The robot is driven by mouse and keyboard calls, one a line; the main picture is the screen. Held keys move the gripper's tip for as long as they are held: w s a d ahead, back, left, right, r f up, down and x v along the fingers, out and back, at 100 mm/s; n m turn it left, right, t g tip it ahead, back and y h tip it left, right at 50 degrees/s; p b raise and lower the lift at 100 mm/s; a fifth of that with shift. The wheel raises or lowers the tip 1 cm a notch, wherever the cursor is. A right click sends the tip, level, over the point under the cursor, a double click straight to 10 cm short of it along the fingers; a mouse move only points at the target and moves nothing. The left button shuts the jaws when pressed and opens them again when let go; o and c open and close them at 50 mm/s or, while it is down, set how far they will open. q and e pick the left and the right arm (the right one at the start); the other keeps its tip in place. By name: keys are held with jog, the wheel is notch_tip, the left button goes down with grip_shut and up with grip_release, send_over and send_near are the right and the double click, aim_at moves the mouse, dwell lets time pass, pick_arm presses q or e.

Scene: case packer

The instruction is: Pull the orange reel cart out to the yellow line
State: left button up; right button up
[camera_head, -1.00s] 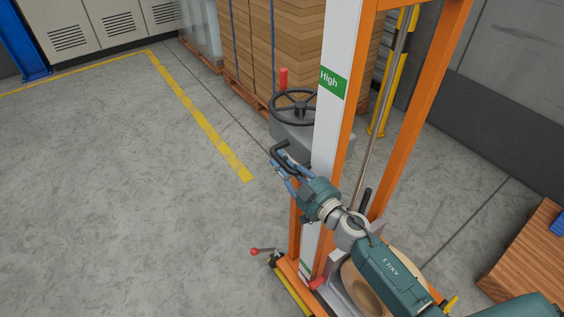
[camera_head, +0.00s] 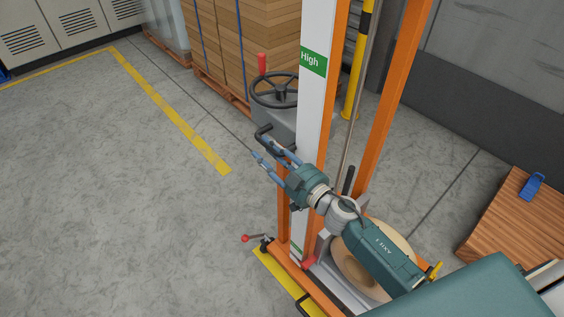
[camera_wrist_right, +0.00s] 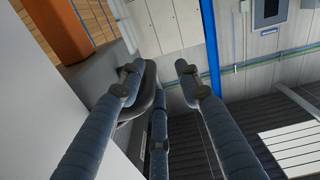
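The orange reel cart (camera_head: 381,128) stands upright at right of centre in the head view, with a white upright marked "High" and a tan reel (camera_head: 350,272) low in its frame. A black bent handle (camera_head: 264,132) projects at its left; in the wrist view it is a dark loop (camera_wrist_right: 151,85), partly hidden by fingers. My right gripper (camera_head: 262,150) is at this handle, its fingers spread and not closed around it. Whether a finger touches it I cannot tell. The yellow line (camera_head: 175,114) runs on the floor left of the cart. My left gripper is out of view.
A black handwheel (camera_head: 276,90) sits on a grey housing beside the upright. Stacked cartons (camera_head: 240,45) stand on a pallet behind. A yellow strip (camera_head: 280,277) lies along the cart's base. A wooden slatted top (camera_head: 500,220) is at right. Open floor (camera_head: 110,200) fills the left.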

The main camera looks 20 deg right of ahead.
jog(key=v, duration=1)
jog(key=shift+a+r, duration=0.1)
